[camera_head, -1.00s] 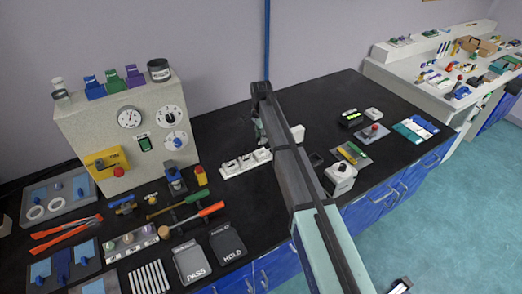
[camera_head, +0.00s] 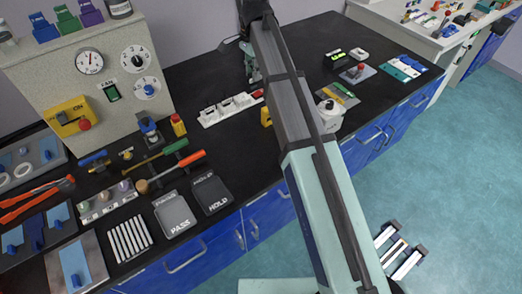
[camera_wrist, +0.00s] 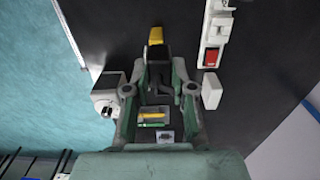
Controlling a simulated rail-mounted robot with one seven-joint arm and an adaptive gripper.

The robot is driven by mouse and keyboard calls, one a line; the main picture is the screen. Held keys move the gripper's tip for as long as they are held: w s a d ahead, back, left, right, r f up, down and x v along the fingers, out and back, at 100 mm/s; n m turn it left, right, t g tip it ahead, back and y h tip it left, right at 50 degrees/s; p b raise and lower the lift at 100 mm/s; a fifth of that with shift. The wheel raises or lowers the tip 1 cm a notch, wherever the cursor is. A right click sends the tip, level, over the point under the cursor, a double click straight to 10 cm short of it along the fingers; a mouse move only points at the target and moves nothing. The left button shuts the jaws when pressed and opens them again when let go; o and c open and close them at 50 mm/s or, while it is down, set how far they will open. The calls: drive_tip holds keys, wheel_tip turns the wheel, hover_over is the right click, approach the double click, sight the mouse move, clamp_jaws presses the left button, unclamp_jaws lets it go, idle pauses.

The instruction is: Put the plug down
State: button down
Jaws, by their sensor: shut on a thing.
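My gripper (camera_wrist: 165,76) shows in the wrist view with its grey-green fingers closed on a dark piece, which I take to be the plug; its outline is hard to make out. In the head view my gripper (camera_head: 251,80) hangs behind the right end of the white power strip (camera_head: 230,109), and the plug cannot be told apart there. The power strip's red switch (camera_wrist: 210,57) is right of the fingers in the wrist view. Whether the plug touches the bench is not clear.
A yellow-topped dark object (camera_wrist: 155,36) is just beyond the fingers. A small white block (camera_wrist: 211,91) lies by the strip's end. A white device (camera_wrist: 105,101) stands left in the wrist view. The black bench (camera_head: 200,75) is bare behind the strip.

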drive_tip(key=s+d, duration=0.3)
drive_tip(key=s, duration=0.5)
drive_tip(key=f+p, duration=0.1)
drive_tip(key=f, duration=0.5)
drive_tip(key=f+p, duration=0.1)
drive_tip(key=f, duration=1.2)
drive_tip(key=shift+s+a+f+p, duration=0.1)
drive_tip(key=shift+a+p, duration=0.15)
drive_tip(key=shift+p, duration=0.15)
drive_tip(key=shift+f, duration=0.2)
drive_tip(key=c, duration=1)
unclamp_jaws()
drive_tip(key=shift+r, duration=0.1)
wheel_tip(320, 180, up, 12)
drive_tip(key=shift+r+b, duration=0.15)
drive_tip(key=shift+b, duration=0.7)
